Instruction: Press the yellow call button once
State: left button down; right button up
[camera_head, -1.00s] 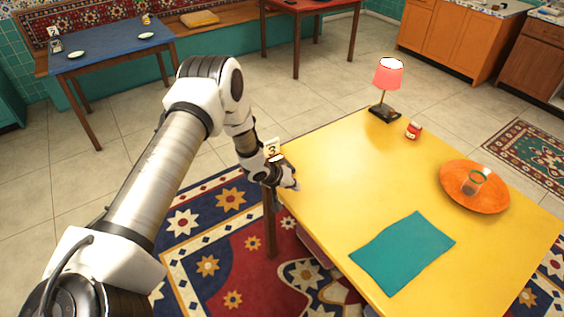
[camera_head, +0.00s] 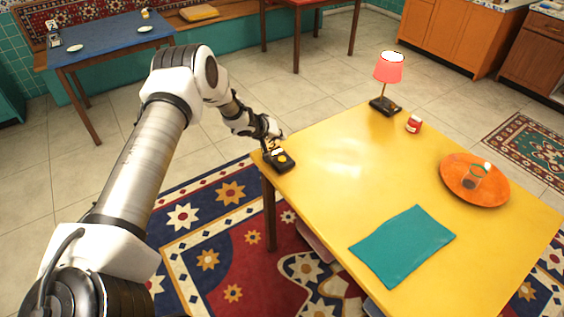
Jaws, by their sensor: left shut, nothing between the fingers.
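The yellow call button (camera_head: 282,158) is a small round cap on a dark box (camera_head: 285,166) at the far left corner of the yellow table (camera_head: 330,190). My left gripper (camera_head: 277,136) is shut and empty. In the picture it is just behind and above the box, with the button uncovered in front of it. I cannot tell whether the gripper touches the box or the number card beside it, which it partly hides. My right gripper is not in view.
A red-shaded lamp (camera_head: 388,72), a red jar (camera_head: 414,124), an orange plate (camera_head: 458,188) with a glass (camera_head: 474,176), and a teal cloth (camera_head: 403,245) are on the table. The middle of the table is clear. A blue table (camera_head: 105,56) stands at the back left.

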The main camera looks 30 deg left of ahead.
pick_arm(q)
jog(key=b, duration=0.5)
send_over(281, 159)
notch_tip(281, 159, down, 6)
jog(key=shift+s+r, duration=0.1)
jog(key=shift+r, duration=0.15)
jog(key=shift+f, duration=0.8)
jog(key=shift+f, duration=0.4)
jog(key=shift+f+b, duration=0.4)
dwell(0.5)
jog(key=shift+r, duration=0.1)
jog(key=shift+r+p, duration=0.75)
jog(key=shift+p, duration=0.1)
